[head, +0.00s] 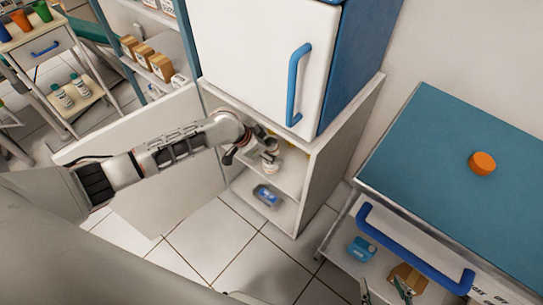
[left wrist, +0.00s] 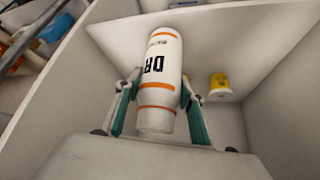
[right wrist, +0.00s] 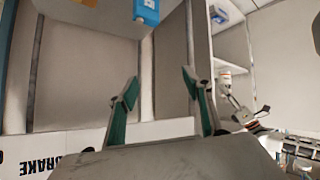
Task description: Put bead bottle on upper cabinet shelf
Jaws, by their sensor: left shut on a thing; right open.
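The bead bottle (left wrist: 158,72) is white with orange bands and black lettering. My left gripper (left wrist: 158,98) is shut around it, one finger on each side. In the head view, my left gripper (head: 262,157) holds the bottle inside the open lower part of the white cabinet (head: 318,160), over the upper shelf (head: 291,180). Whether the bottle's base touches the shelf cannot be told. The bottle also shows small in the right wrist view (right wrist: 225,77). My right gripper (right wrist: 158,95) is open and empty; its fingertips (head: 385,289) show at the head view's bottom right.
A yellow container (left wrist: 220,86) stands inside the compartment beside the bottle. A blue-topped item (head: 268,196) lies on the shelf below. The cabinet door (head: 150,165) stands open to the left. A blue-topped cart (head: 450,160) with an orange lid (head: 482,163) is at the right.

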